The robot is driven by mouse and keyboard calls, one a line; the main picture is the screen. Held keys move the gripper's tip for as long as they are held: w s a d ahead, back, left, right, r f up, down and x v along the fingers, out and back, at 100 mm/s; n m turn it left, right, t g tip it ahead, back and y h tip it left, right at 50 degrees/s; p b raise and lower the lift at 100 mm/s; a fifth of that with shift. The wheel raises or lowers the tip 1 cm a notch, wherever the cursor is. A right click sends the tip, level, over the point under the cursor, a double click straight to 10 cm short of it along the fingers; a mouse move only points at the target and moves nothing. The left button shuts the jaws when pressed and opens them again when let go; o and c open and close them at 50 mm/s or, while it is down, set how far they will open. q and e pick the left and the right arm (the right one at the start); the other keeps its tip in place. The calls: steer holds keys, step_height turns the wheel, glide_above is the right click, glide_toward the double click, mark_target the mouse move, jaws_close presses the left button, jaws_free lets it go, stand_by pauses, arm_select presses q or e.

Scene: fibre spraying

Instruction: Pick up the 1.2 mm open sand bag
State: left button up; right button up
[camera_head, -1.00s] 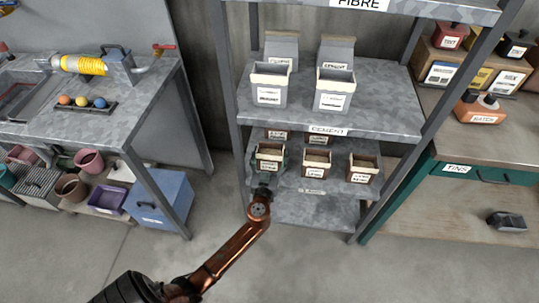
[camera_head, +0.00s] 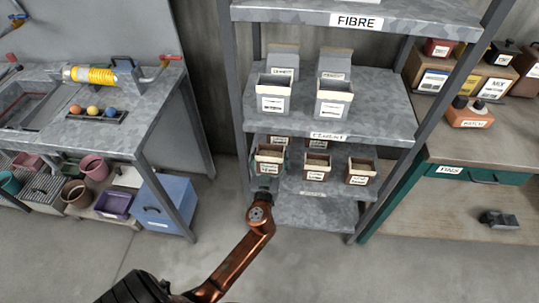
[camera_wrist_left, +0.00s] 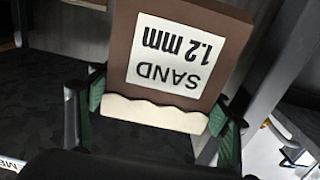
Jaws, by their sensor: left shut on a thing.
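The 1.2 mm sand bag (camera_head: 270,163) is brown with a pale open top and stands at the left end of the lower shelf's row. In the left wrist view its label (camera_wrist_left: 172,54) reads "SAND 1.2 mm", upside down. My left gripper (camera_wrist_left: 155,118) is shut on this bag, with a green-padded finger on each side of it. In the head view my copper arm reaches up to it from below, and the fingers are mostly hidden. I cannot tell whether the bag still touches the shelf. My right gripper is not in view.
Two similar open bags, a middle one (camera_head: 316,166) and a right one (camera_head: 361,172), stand right of it. Grey cement bags (camera_head: 273,94) stand on the shelf above. A rack post (camera_head: 237,110) is close on the left. Floor in front is clear.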

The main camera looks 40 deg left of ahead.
arm_select(q)
steer(key=s+r, duration=0.1)
steer(key=s+d+r+p, duration=0.1)
steer(key=s, duration=0.1)
steer(key=s+d+r, duration=0.1)
steer(key=s, duration=0.1)
steer(key=shift+s+d, duration=0.1)
steer(key=shift+d, duration=0.15)
steer(key=shift+s+d+r+p, duration=0.15)
steer(key=shift+s+d+r, duration=0.05)
steer(key=shift+s, duration=0.3)
steer(key=shift+s+d+r+p, duration=0.15)
steer(key=shift+s+d+r, duration=0.1)
steer(key=shift+s, duration=0.25)
steer(key=shift+s+d+r+p, duration=0.15)
steer(key=shift+s+d+r, duration=0.05)
steer(key=shift+s, duration=0.3)
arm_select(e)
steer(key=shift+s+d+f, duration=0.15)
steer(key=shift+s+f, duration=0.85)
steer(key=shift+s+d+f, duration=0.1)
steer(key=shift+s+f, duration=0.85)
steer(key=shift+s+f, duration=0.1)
